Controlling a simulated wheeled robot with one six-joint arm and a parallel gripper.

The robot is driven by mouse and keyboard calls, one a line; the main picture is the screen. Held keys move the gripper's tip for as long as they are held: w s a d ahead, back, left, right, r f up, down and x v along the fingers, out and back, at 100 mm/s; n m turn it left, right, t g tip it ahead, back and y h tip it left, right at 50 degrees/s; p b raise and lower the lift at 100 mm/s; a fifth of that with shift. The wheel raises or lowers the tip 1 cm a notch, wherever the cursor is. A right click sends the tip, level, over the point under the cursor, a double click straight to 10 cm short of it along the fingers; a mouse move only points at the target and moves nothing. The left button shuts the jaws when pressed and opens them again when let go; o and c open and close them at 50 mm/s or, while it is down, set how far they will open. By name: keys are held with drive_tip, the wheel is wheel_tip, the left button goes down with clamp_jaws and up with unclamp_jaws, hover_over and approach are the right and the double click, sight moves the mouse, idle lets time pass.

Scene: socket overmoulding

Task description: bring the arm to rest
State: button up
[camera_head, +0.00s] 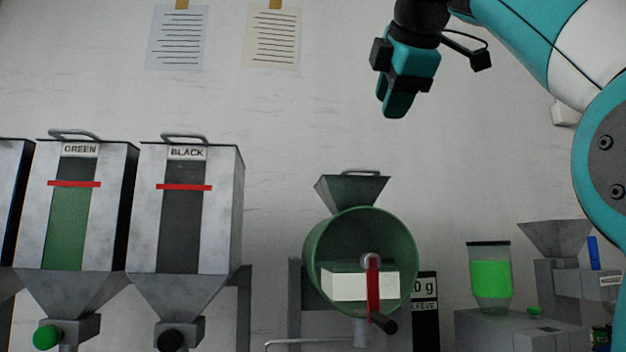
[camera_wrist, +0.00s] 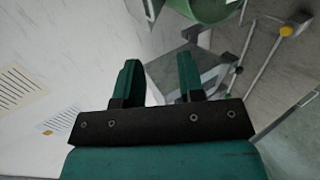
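My gripper (camera_head: 397,112) hangs in free air in front of the wall, above and to the right of the green drum (camera_head: 318,247) in the head view. It points downward and touches nothing. In the wrist view my gripper (camera_wrist: 158,78) shows two teal fingers standing apart with a clear gap and nothing between them. My arm comes in from the right edge of the head view.
Hoppers labelled GREEN (camera_head: 117,215) and BLACK (camera_head: 222,215) stand at left. A jar with green contents (camera_head: 490,278) and a grey machine (camera_head: 556,275) stand at right. Two paper sheets (camera_head: 177,38) (camera_head: 272,38) hang on the wall. The wall area around my gripper is clear.

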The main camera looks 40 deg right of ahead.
drive_tip(key=w+a+f+g+y, duration=0.1)
drive_tip(key=w+a+f+y, duration=0.25)
drive_tip(key=w+f, duration=0.6)
drive_tip(key=w+a+f+m+g+y, duration=0.1)
drive_tip(key=a+f+y, duration=0.15)
drive_tip(key=f, duration=0.35)
drive_tip(key=a+f+g+y, duration=0.1)
drive_tip(key=a+f, duration=0.3)
drive_tip(key=f, duration=0.2)
drive_tip(key=w+a+f+m+g+y, duration=0.1)
drive_tip(key=a+f, duration=0.2)
drive_tip(key=f, duration=0.4)
drive_tip(key=s+a+f+m+g+y, duration=0.1)
drive_tip(key=s+a+f+g, duration=0.1)
drive_tip(key=s+a+f, duration=0.4)
drive_tip(key=s+a+f+g+y, duration=0.15)
drive_tip(key=s+f, duration=0.25)
drive_tip(key=f, duration=0.5)
drive_tip(key=s+a+f+m+g, duration=0.1)
drive_tip(key=s+a+f+g, duration=0.3)
drive_tip(key=f, duration=0.3)
wheel_tip(320, 180, up, 20)
drive_tip(key=s+t+p, duration=0.1)
drive_tip(key=p, duration=2)
drive_tip(key=shift+s+a+r+m, duration=0.15)
drive_tip(key=shift+s+m, duration=0.15)
drive_tip(key=shift+s, duration=0.05)
